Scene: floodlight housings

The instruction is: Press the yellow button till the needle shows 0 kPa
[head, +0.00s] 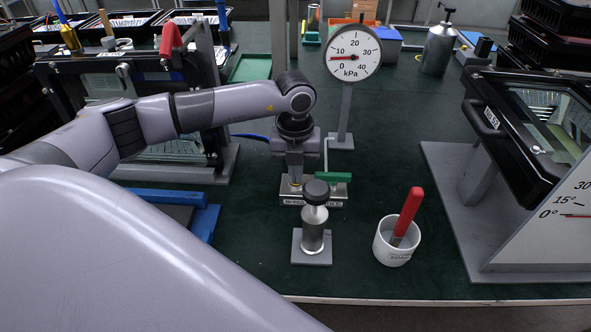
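The round white pressure gauge (353,50) stands on a grey post behind the bench's middle. Its red needle points left, between 0 and 10 kPa, just below the 10 label. My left gripper (295,181) points straight down over a small metal block (325,200) with a partly hidden label. A little yellow shows at its fingertips, probably the yellow button, which is mostly hidden. I cannot tell whether the fingers touch it, or whether they are open or shut. My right gripper is not in view.
A green-handled lever (335,177) sits close right of the gripper. A black-capped metal cylinder (314,228) stands in front, and a white cup (392,250) holds a red-handled tool. Floodlight housings (535,125) stand on both sides. Open green bench lies right of the gauge.

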